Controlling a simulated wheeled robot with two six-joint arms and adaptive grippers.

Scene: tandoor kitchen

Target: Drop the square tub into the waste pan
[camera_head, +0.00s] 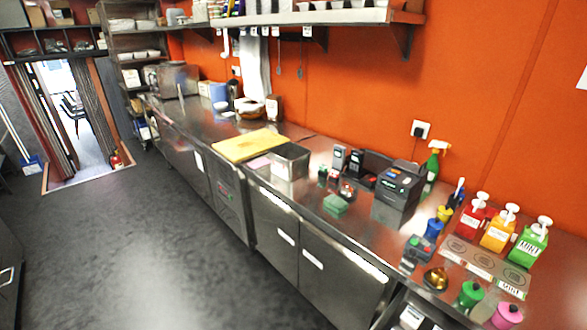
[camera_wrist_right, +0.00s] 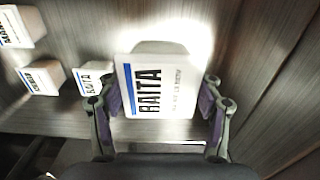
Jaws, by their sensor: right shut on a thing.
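A white square tub (camera_wrist_right: 150,70) with a blue stripe and "RAITA" lettering fills the middle of the right wrist view. My right gripper (camera_wrist_right: 160,97) is shut on it, one finger on each side. The tub's far side and underside are hidden. In the head view an open steel pan (camera_head: 290,163), which looks like the waste pan, stands on the counter beside a yellow board. Its inside is only partly visible. Neither gripper shows in the head view, and my left gripper is in no view.
More white raita tubs (camera_wrist_right: 42,78) stand to the left of the held one, on a grey streaked surface. On the steel counter (camera_head: 325,190) are a yellow board (camera_head: 248,145), a black printer (camera_head: 398,187) and pump bottles (camera_head: 498,230). The dark floor (camera_head: 150,240) is clear.

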